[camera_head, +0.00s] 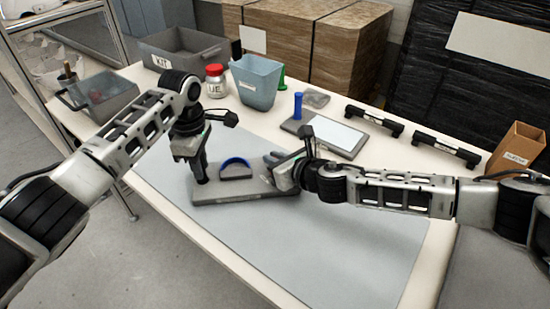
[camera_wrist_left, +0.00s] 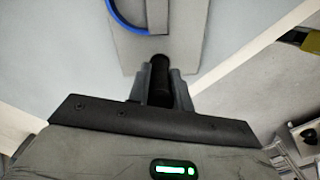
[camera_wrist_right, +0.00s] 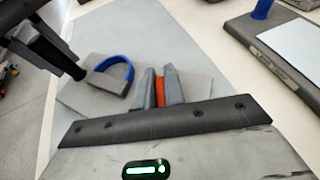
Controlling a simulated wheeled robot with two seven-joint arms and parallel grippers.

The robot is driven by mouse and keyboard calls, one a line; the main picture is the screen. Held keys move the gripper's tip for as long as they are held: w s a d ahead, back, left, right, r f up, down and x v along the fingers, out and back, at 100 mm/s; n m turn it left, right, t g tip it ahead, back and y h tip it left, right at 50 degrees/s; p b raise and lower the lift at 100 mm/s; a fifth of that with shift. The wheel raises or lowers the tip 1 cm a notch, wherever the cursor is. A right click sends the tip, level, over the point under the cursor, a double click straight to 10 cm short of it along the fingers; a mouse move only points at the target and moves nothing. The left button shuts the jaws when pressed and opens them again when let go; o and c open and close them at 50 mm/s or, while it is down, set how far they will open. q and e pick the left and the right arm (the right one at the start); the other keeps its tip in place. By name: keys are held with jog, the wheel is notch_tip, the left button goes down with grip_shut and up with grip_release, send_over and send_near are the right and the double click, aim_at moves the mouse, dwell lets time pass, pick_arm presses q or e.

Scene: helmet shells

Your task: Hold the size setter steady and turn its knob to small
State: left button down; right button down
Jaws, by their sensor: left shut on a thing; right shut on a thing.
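The size setter (camera_head: 240,192) is a grey board with a blue arc (camera_head: 235,161) on a raised block, lying on the pale mat near the table's front left. My left gripper (camera_head: 201,174) is shut on a black upright post (camera_wrist_left: 160,75) at the board's left end. My right gripper (camera_head: 283,174) is at the board's right end. In the right wrist view its fingers (camera_wrist_right: 162,86) are shut on a red-orange piece (camera_wrist_right: 160,92), which seems to be the knob. The fingers hide most of it, so its setting cannot be read.
Behind stand a blue-grey bin (camera_head: 256,84), a red-lidded jar (camera_head: 215,82) and a grey KIT box (camera_head: 184,50). A flat panel with a white top (camera_head: 338,133) lies behind my right gripper, with black bars (camera_head: 374,120) to its right. The mat's front (camera_head: 330,245) is clear.

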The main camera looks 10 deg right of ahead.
jog(key=shift+m+h, duration=0.3)
jog(key=m+t+h, duration=0.1)
jog(key=m+h, duration=0.1)
jog(key=h, duration=0.1)
jog(key=shift+m, duration=0.4)
jog(key=m+h, duration=0.4)
jog(key=h, duration=0.1)
jog(key=shift+d, duration=0.15)
jog(key=m+h, duration=0.1)
jog(key=m+g+h, duration=0.1)
jog(key=m+h, duration=0.3)
jog(key=shift+d, duration=0.25)
jog(key=shift+s+d+m+g+h, duration=0.1)
jog(key=shift+d+m+g+h, duration=0.1)
jog(key=shift+m+g+h, duration=1.5)
jog(key=shift+m, duration=0.3)
jog(key=c, duration=1.5)
grip_release()
